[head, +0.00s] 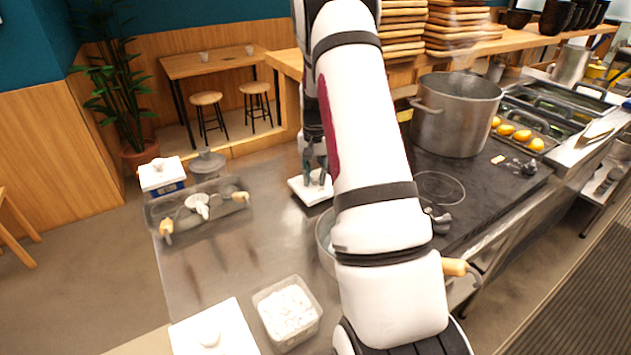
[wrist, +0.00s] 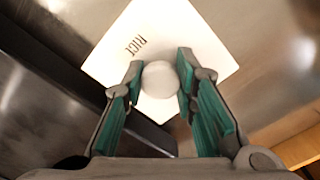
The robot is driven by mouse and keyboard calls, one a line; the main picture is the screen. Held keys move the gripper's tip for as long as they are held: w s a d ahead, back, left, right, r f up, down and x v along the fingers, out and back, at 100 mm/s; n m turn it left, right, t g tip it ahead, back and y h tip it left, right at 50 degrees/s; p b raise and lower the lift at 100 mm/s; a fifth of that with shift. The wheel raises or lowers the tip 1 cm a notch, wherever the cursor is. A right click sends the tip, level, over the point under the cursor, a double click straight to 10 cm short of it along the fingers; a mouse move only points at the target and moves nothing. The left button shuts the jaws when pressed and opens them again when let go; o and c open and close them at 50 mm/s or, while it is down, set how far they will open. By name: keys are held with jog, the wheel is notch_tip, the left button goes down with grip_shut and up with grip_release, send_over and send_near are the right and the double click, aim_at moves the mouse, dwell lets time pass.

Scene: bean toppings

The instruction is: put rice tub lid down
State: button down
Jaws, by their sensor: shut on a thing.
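The rice tub lid (wrist: 205,40) is a white square plate marked RICE, with a round white knob (wrist: 160,80) in its middle. My gripper (wrist: 159,72) is shut on this knob, one finger on each side. In the head view the lid (head: 301,193) shows left of my arm, near the counter's back edge, with my gripper (head: 315,178) over it. I cannot tell whether the lid touches the counter. An open clear tub of white rice (head: 287,312) stands at the front of the counter. My arm hides part of the counter.
Another white lid with a knob (head: 213,333) lies left of the rice tub. A metal tray with wooden-handled tools (head: 200,208) and a white-lidded box (head: 163,175) are at the left. A large pot (head: 455,115) stands on the stove. The middle-left counter (head: 245,255) is clear.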

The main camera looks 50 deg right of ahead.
jog(key=shift+f, duration=1)
jog(key=shift+f, duration=0.15)
jog(key=c, duration=1.3)
grip_release()
